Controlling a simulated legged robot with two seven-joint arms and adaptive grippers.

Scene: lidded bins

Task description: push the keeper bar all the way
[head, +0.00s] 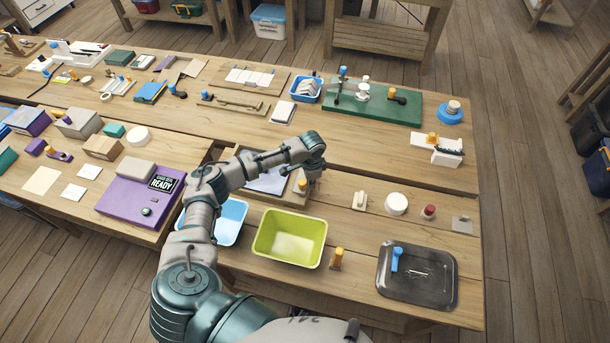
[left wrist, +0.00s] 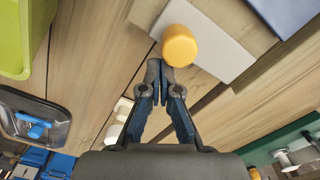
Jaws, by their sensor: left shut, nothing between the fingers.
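An orange-yellow knob (left wrist: 180,50) stands on a flat pale grey piece (left wrist: 222,45) on the wooden work surface; I take this to be the keeper bar, but its guides and far end are not clear. In the head view the orange knob (head: 303,186) shows small, just below my left gripper (head: 314,176), mostly hidden by it. In the left wrist view my left gripper (left wrist: 160,72) is shut and empty. Its tips are right beside the knob; I cannot tell whether they touch it. My right gripper is in neither view.
A lime green bin (head: 290,238) and a blue bin (head: 230,221) stand near the front edge. A purple box (head: 140,205) is at the left. A white round piece (head: 396,204) stands right of the gripper.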

